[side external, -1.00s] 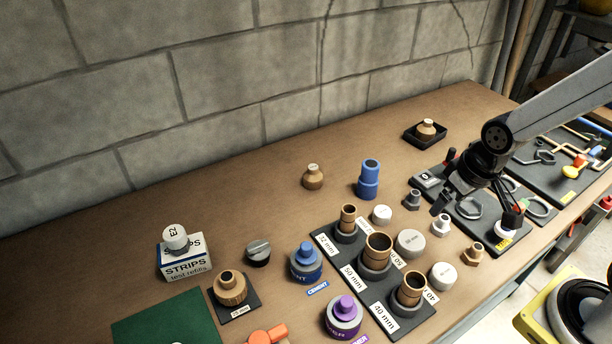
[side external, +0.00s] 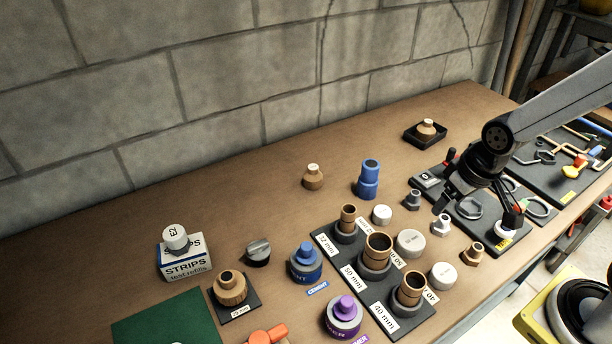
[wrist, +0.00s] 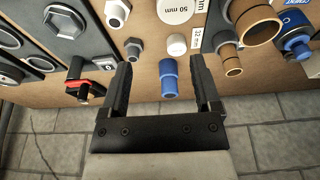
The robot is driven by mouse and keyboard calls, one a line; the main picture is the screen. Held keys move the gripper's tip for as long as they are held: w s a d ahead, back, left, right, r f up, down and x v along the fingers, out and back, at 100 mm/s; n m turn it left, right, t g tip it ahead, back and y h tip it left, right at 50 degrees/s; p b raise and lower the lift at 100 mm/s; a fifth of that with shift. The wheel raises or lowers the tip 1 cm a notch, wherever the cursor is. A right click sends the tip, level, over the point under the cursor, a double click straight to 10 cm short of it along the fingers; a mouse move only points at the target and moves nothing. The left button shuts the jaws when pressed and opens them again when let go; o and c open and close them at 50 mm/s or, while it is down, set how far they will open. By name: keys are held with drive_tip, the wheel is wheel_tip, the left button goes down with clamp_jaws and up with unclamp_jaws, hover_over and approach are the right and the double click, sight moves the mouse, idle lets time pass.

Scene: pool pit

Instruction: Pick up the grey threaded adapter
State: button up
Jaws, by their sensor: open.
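Two hex-bodied adapters stand on the bench. One is darker grey (side external: 412,199), and a paler grey one (side external: 441,224) stands just nearer the camera. In the wrist view the darker grey adapter (wrist: 133,49) is by the left fingertip and the paler one (wrist: 117,12) lies farther up. I cannot tell which one the task names. My gripper (side external: 482,207) is open and empty, above the bench to the right of both. In the wrist view its fingers (wrist: 162,62) are spread wide, with a blue coupling (wrist: 169,78) showing between them.
A brown adapter (side external: 473,253) and white caps (side external: 410,243) stand close by. Brown pipe fittings stand on a labelled black rack (side external: 349,263). A blue coupling (side external: 368,180) is left of the darker adapter. A black tool board (side external: 470,208) lies under my gripper. The back bench is mostly clear.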

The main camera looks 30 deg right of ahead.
sight(420, 193)
idle(0.3)
drive_tip(key=w+d+f+m+y, duration=0.1)
drive_tip(key=d+f+m+y, duration=0.1)
drive_tip(key=m, duration=0.4)
drive_tip(key=w+d+f+m+y, duration=0.2)
drive_tip(key=d+f+m+y, duration=0.1)
drive_tip(key=m, duration=0.4)
drive_tip(key=w+d+f+m+y, duration=0.1)
drive_tip(key=d+f+m+y, duration=0.1)
drive_tip(key=m+y, duration=0.3)
drive_tip(key=shift+w+d+f+m+t, duration=0.2)
drive_tip(key=shift+f+m, duration=0.15)
drive_tip(key=shift+m, duration=0.2)
drive_tip(key=shift+w+d+f+m+t, duration=0.1)
drive_tip(key=shift+f+m+t, duration=0.15)
drive_tip(key=shift+m, duration=0.3)
drive_tip(key=w+d+m+t, duration=0.1)
drive_tip(key=d+m, duration=0.1)
drive_tip(key=w+d+f+m+t, duration=0.1)
drive_tip(key=d+m+t, duration=0.1)
drive_tip(key=w+d+m+t, duration=0.1)
drive_tip(key=t, duration=0.1)
drive_tip(key=shift+d+f+m, duration=0.25)
drive_tip(key=shift+d+m, duration=0.15)
drive_tip(key=shift+x, duration=1.3)
drive_tip(key=shift+a, duration=0.1)
